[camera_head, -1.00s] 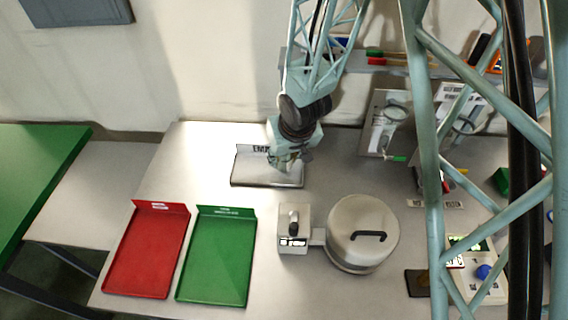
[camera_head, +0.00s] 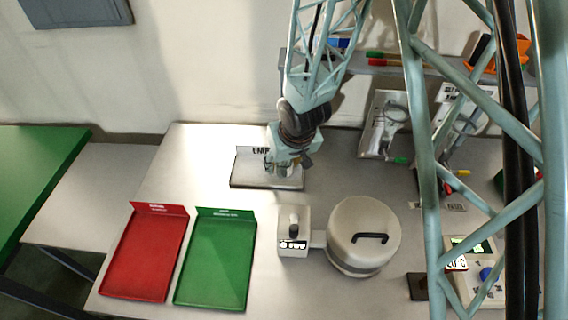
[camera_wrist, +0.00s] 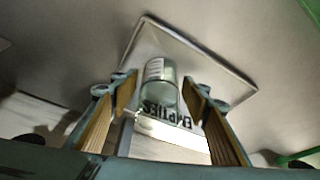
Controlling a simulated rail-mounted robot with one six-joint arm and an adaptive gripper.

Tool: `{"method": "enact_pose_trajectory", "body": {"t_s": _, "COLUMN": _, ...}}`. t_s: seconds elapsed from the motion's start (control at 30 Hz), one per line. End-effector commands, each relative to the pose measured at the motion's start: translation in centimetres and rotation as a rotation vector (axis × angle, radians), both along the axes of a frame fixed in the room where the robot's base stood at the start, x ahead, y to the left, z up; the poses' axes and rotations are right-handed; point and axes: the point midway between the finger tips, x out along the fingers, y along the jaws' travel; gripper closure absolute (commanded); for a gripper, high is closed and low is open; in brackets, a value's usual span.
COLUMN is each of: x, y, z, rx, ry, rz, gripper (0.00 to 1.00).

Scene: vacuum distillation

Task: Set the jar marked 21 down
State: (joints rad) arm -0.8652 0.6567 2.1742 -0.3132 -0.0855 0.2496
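A clear glass jar (camera_wrist: 160,88) with a pale label stands on the metal tray marked EMPTIES (camera_wrist: 215,72). The label's number is too small to read. In the wrist view my gripper (camera_wrist: 160,95) is open, with one finger on each side of the jar and a visible gap at both sides. In the head view my gripper (camera_head: 284,164) is over the same tray (camera_head: 250,182) at the back of the bench, and the jar is mostly hidden there.
A red tray (camera_head: 145,255) and a green tray (camera_head: 216,260) lie at front left. A small device with a display (camera_head: 293,232) and a round lidded vessel (camera_head: 362,236) stand in front of the EMPTIES tray. A shelf (camera_head: 380,68) runs along the wall behind.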

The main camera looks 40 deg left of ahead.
Motion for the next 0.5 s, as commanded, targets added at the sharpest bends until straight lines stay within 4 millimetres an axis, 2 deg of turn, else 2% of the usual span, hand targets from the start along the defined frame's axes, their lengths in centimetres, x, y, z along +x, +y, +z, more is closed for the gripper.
{"method": "enact_pose_trajectory", "body": {"t_s": 0.5, "x": -0.05, "y": -0.07, "z": 0.69, "rx": 0.001, "ry": -0.001, "rz": 0.000, "gripper": 0.57}}
